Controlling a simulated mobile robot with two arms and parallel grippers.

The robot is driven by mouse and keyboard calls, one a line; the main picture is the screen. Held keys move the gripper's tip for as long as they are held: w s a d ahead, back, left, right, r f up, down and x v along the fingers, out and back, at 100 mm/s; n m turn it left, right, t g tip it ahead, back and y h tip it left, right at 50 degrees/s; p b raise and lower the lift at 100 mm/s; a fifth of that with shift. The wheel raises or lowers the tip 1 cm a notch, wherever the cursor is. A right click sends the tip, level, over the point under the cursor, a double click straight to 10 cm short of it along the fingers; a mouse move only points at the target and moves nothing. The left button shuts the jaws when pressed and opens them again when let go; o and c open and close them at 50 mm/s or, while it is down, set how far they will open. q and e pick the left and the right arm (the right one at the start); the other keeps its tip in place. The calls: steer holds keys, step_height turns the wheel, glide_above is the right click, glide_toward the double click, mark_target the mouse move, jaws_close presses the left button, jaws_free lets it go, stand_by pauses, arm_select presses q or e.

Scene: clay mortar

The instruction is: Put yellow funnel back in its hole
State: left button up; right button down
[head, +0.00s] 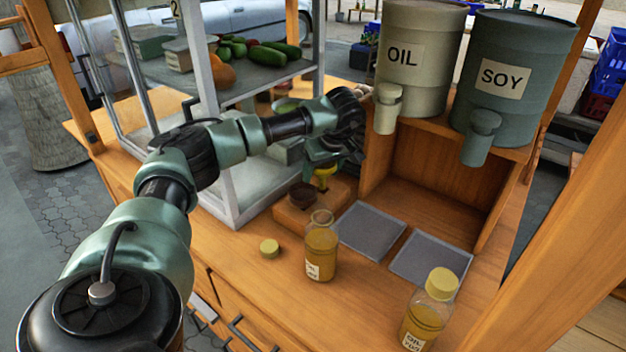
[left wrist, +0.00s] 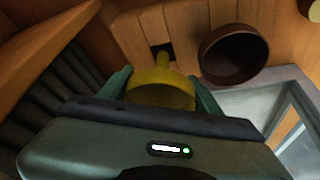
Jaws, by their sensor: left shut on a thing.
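My left gripper (head: 323,158) is shut on the yellow funnel (head: 325,171), above the small wooden stand (head: 315,211) at the back of the counter. The left wrist view shows the funnel (left wrist: 160,88) between the two fingers (left wrist: 162,94), its narrow spout pointing at a dark square hole (left wrist: 157,47) in the wood. The spout overlaps the edge of the hole; I cannot tell whether its tip is inside. My right gripper is not in view.
A glass case (head: 250,185) stands close left of the stand. A wooden shelf with the OIL drum (head: 425,85) and SOY drum (head: 508,105) is at right. An open bottle (head: 321,250), a loose yellow cap (head: 269,248), grey mats (head: 371,229) and a capped bottle (head: 428,317) are in front.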

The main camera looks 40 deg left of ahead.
arm_select(q)
steer(key=shift+f, duration=0.15)
steer(key=shift+f, duration=0.45)
stand_by(0.3)
steer(key=shift+f, duration=0.3)
steer(key=shift+s+d+f+b, duration=0.1)
steer(key=shift+f+b, duration=0.2)
steer(key=shift+f, duration=0.05)
